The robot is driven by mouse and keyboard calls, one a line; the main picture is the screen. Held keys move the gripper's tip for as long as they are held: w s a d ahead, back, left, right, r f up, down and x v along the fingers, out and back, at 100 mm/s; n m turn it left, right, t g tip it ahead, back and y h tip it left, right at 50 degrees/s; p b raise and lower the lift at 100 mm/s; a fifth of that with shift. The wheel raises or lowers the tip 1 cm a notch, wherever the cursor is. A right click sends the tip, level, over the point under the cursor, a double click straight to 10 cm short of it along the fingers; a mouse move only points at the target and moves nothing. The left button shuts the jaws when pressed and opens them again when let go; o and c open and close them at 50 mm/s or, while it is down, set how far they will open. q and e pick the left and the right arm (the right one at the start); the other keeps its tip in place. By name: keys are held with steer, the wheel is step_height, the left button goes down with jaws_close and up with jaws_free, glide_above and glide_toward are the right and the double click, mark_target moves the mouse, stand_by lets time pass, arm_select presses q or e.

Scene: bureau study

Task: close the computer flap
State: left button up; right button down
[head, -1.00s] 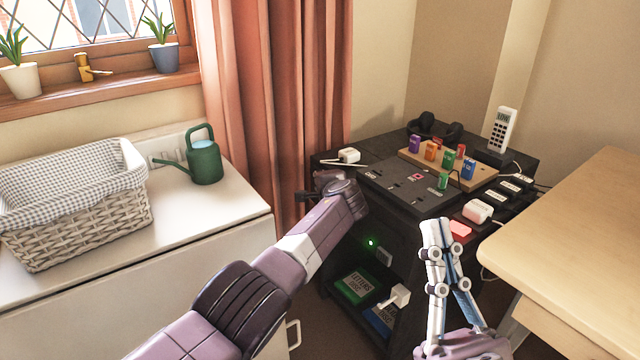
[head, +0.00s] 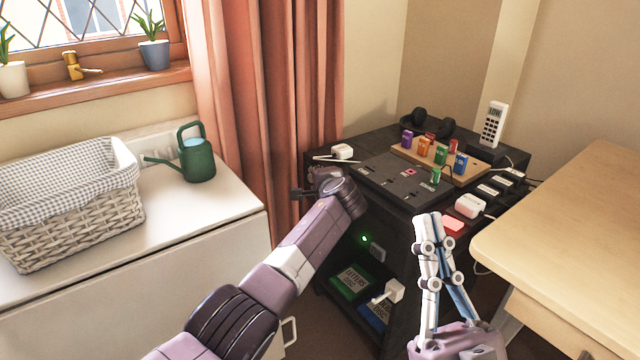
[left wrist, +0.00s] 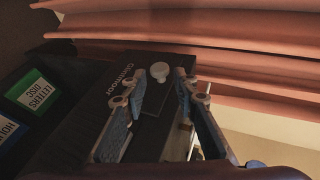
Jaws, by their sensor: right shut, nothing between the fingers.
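The computer is a black cabinet-like unit (head: 400,213) in the corner, with a green light on its front. In the left wrist view a dark panel with white lettering (left wrist: 122,78) and a pale round knob (left wrist: 159,72) lies ahead; I cannot tell for sure whether this is the flap. My left gripper (left wrist: 161,84) is open, its fingers to either side of the knob in that view; contact cannot be made out. In the head view my left arm hides most of that spot. My right gripper (head: 428,216) is shut and empty, in front of the unit's right side.
Green and blue disc boxes (head: 352,283) sit low in the unit. Coloured blocks on a wooden board (head: 408,153), headphones (head: 445,126) and a phone (head: 493,125) are on top. A wooden desk (head: 575,235) stands right, a white cabinet (head: 215,225) left, a curtain (head: 270,100) behind.

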arm_select(q)
steer(key=v, duration=0.5)
steer(key=shift+s+r, duration=0.1)
steer(key=shift+s, duration=0.2)
